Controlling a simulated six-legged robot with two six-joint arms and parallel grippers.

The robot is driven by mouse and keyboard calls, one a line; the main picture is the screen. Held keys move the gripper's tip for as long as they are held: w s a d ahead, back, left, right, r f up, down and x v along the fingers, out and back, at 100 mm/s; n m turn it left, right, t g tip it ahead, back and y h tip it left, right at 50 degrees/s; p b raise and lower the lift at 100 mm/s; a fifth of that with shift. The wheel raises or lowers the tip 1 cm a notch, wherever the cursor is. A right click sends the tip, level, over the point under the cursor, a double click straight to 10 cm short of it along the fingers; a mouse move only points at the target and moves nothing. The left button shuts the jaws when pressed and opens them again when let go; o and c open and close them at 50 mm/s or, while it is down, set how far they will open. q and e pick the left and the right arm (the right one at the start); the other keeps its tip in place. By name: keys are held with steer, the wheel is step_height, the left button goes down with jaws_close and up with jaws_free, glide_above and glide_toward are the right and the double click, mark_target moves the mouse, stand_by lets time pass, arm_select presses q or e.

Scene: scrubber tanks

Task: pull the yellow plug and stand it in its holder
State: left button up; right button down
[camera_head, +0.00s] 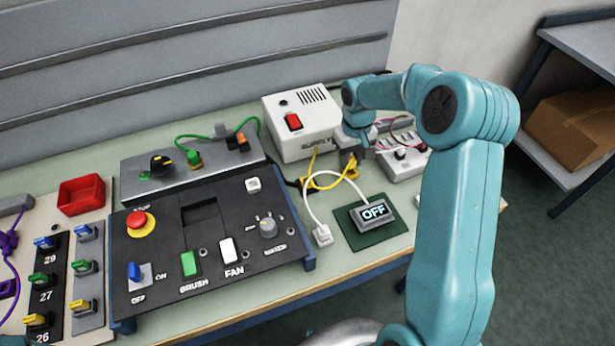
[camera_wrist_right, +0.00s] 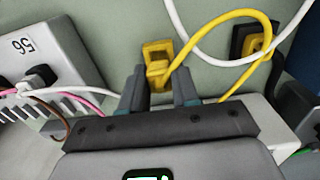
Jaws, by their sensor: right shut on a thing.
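My right gripper (camera_head: 352,158) reaches down in front of the white supply box. In the right wrist view its two fingers (camera_wrist_right: 160,92) are shut on the yellow plug (camera_wrist_right: 158,73), whose yellow cable (camera_wrist_right: 230,60) loops to the right. A yellow open-framed piece (camera_wrist_right: 155,50), which looks like the holder, is right at the plug; I cannot tell whether the plug sits in it or is just above it. In the head view the yellow cable (camera_head: 325,186) shows below the gripper, while the plug is mostly hidden. My left gripper is out of view.
The supply box (camera_head: 300,122) and a power strip (camera_head: 405,165) with cables flank the gripper. A white cable (camera_head: 308,200) curves close by, near the OFF display (camera_head: 374,212) on its green mat. A black control panel (camera_head: 200,240) fills the bench's middle.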

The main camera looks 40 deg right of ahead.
steer(key=shift+f, duration=0.1)
steer(key=shift+f+b, duration=0.8)
steer(key=shift+f, duration=0.1)
steer(key=shift+s+a, duration=0.1)
steer(key=shift+f, duration=0.1)
